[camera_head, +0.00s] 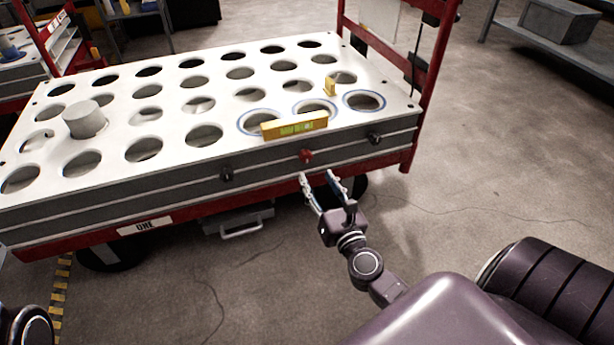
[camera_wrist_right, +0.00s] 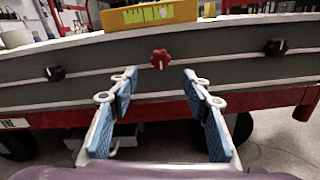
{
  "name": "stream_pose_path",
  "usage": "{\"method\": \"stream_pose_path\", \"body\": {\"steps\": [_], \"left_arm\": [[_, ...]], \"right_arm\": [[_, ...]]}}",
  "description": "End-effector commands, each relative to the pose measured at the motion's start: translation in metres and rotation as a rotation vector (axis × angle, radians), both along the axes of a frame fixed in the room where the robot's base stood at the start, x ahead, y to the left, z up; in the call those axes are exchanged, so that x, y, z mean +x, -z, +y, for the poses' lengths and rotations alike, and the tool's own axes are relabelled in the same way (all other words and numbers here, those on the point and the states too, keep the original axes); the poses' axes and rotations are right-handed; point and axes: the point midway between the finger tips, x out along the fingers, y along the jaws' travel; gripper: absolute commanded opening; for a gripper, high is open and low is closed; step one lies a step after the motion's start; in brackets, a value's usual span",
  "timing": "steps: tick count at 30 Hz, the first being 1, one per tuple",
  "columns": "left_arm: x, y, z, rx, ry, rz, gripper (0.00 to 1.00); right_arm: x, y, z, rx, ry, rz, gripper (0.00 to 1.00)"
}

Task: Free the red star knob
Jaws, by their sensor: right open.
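The red star knob (camera_head: 306,155) sits on the grey front side of the white-topped cart, between two black knobs. In the right wrist view the red star knob (camera_wrist_right: 160,59) shows just beyond the fingertips, near the middle of the gap. My right gripper (camera_head: 319,178) is open and empty, just in front of and slightly below the knob in the head view. Its two blue-padded fingers (camera_wrist_right: 158,86) stand apart, one on each side of the picture's middle, and I see no contact with the knob.
Black knobs flank the red one, left (camera_head: 226,175) and right (camera_head: 375,138). A yellow level (camera_head: 294,125) lies on the perforated white top (camera_head: 165,108) just above. A grey cylinder (camera_head: 86,120) stands at the left. The floor (camera_head: 480,180) at the right is clear.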

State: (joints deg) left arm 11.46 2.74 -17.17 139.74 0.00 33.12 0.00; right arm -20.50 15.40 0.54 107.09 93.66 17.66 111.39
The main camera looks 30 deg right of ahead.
Motion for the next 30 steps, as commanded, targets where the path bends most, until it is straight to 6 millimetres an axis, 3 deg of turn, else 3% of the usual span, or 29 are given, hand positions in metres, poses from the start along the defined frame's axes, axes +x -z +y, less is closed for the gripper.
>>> {"method": "stream_pose_path", "body": {"steps": [3, 18, 29, 30], "left_arm": [[-0.011, 0.000, 0.003, -0.007, 0.004, -0.026, 0.40], [-0.012, -0.001, 0.002, -0.005, 0.002, -0.035, 0.40], [-0.012, -0.003, 0.001, -0.004, 0.002, -0.035, 0.40], [-0.012, -0.003, 0.001, -0.004, 0.002, -0.035, 0.40]], "right_arm": [[0.005, -0.002, -0.002, 0.028, 0.003, -0.017, 0.44], [0.070, -0.002, -0.018, 0.024, 0.003, -0.014, 0.44], [0.076, -0.002, -0.019, 0.024, 0.003, -0.011, 0.44], [0.076, -0.002, -0.019, 0.024, 0.003, -0.011, 0.41]]}}
